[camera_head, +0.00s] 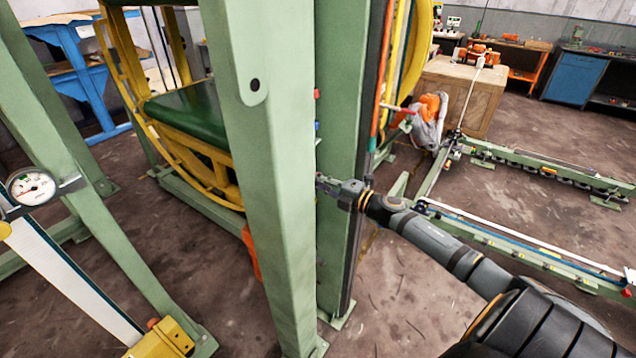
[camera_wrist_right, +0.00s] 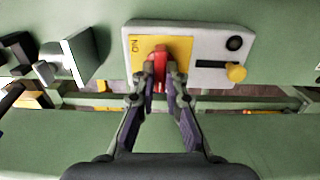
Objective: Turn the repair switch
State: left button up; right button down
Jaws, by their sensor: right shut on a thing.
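The red switch lever (camera_wrist_right: 160,62) stands on the yellow part of a pale switch plate (camera_wrist_right: 210,45) in the right wrist view. The plate is fixed to a green metal beam, and lettering shows at the left of its yellow part. My right gripper (camera_wrist_right: 160,80) is shut on the red lever, with one finger on each side of it. In the head view my right gripper (camera_head: 324,183) reaches in from the right to the green post, whose edge hides the switch. My left gripper is not in view.
A black round button (camera_wrist_right: 234,43) and a yellow knob (camera_wrist_right: 236,73) by a dark slot sit right of the lever. A grey box-like fitting (camera_wrist_right: 75,58) juts out at left. Green posts (camera_head: 262,150) stand close to my right gripper. Open floor (camera_head: 400,310) lies below my right arm.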

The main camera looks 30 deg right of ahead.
dwell(0.3)
jog(key=c, duration=1.4)
grip_release()
